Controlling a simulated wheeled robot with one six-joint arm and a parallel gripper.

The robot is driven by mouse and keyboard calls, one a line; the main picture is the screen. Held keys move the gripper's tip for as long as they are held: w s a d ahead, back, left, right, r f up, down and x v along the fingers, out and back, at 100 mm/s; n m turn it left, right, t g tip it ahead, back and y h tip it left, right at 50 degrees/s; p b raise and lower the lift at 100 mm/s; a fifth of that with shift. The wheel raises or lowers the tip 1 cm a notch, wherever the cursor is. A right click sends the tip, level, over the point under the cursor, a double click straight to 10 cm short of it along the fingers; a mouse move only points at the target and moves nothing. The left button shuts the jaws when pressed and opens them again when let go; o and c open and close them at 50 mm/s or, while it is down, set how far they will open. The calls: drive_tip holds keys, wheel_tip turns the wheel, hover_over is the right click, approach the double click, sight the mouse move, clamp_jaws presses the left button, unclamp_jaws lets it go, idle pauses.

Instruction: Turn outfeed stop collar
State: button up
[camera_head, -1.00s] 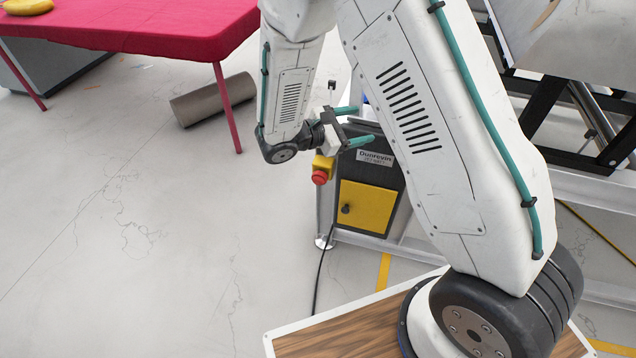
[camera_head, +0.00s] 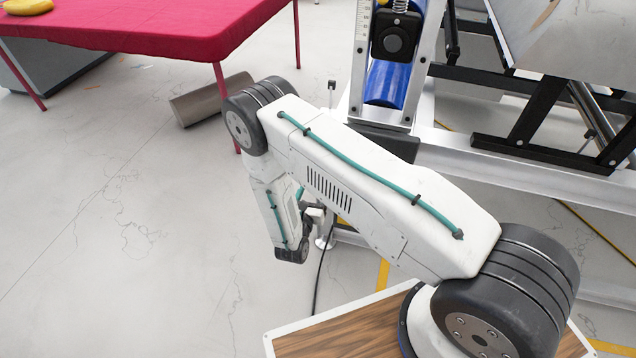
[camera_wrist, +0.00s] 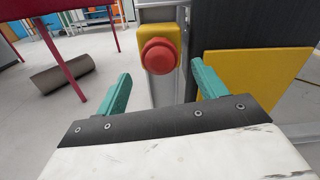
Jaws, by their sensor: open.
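A round red stop button (camera_wrist: 160,55) with a raised collar-like rim sits on a yellow housing (camera_wrist: 181,30) on a grey metal post. In the wrist view it lies ahead of my gripper (camera_wrist: 161,74), roughly centred between the two green fingers. The fingers are open and empty, with the button beyond their tips and no contact visible. In the head view my arm hides the button, and only a small part of my gripper (camera_head: 312,212) shows behind the forearm.
A yellow panel (camera_wrist: 245,78) on a dark cabinet (camera_wrist: 250,22) stands close at the right. A table with a red cloth (camera_head: 150,32) and a grey cylinder on the floor (camera_head: 190,105) are at the left. A blue roller (camera_head: 387,82) stands behind my arm.

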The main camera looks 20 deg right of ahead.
drive_tip(key=shift+x, duration=2.3)
drive_tip(key=c, duration=1)
drive_tip(key=shift+m, duration=0.3)
drive_tip(key=shift+a+m, duration=0.1)
drive_tip(key=shift+m, duration=2.6)
